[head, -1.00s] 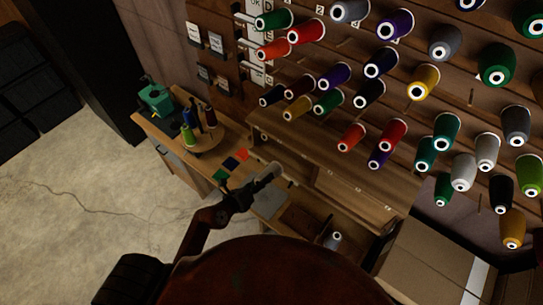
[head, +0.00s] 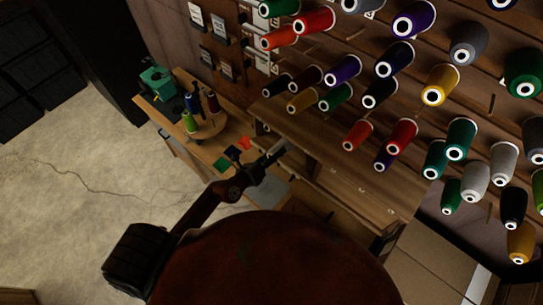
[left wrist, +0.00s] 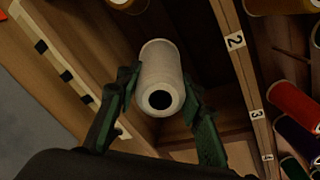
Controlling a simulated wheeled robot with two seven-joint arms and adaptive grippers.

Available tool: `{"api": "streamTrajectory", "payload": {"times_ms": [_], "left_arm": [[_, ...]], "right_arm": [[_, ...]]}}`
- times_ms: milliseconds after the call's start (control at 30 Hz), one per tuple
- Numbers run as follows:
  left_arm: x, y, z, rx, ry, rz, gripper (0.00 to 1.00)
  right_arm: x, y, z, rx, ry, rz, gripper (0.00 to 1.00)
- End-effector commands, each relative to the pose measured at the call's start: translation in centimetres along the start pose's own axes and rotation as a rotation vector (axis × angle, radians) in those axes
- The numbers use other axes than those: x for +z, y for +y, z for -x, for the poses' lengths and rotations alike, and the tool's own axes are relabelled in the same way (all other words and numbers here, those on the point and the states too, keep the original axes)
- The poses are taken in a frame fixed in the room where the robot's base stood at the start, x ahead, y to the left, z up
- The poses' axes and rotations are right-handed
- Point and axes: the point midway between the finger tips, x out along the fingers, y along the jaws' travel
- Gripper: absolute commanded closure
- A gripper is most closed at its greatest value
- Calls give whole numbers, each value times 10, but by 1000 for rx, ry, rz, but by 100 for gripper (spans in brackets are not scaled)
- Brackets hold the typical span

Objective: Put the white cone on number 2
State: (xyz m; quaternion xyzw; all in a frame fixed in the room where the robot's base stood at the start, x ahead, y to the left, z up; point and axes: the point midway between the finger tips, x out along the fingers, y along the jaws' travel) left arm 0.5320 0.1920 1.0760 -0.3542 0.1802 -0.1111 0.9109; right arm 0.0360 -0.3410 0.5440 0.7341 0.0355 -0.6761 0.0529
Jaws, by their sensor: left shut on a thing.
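The white cone (left wrist: 160,70) is held between the two fingers of my left gripper (left wrist: 158,102) in the left wrist view. Its end with the dark hole faces the camera. In the head view my left gripper (head: 266,160) and the pale cone (head: 275,149) are at the left part of the wooden shelf unit. The number 2 label (left wrist: 235,40) is on a wooden strip to the right of the cone in the left wrist view. The cone is apart from that label. My right gripper is not in view.
Labels 3 (left wrist: 256,114) and 4 (left wrist: 267,157) follow along the strip. Coloured thread cones hang on the wall rack (head: 470,95), close above the shelf unit (head: 330,165). A wooden table (head: 160,112) with a round spool stand is at left. Floor (head: 70,170) is clear at left.

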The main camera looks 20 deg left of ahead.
Motion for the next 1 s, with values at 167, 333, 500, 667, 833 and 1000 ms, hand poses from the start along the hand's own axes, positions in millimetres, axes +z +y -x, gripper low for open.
{"api": "streamTrajectory", "payload": {"times_ms": [167,333,500,667,833,1000], "left_arm": [[1,-1,-18,-2,-2,0,97],[1,-1,-34,-1,-2,0,97],[1,-1,-50,-1,-1,-1,97],[2,-2,-66,-1,-2,0,97],[3,-3,-81,0,-1,1,97],[3,-3,-94,0,-1,1,97]], "right_arm": [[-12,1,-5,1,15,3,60],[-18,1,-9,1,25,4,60],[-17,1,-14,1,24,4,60],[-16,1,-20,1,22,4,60],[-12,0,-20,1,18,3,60],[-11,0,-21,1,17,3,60]]}}
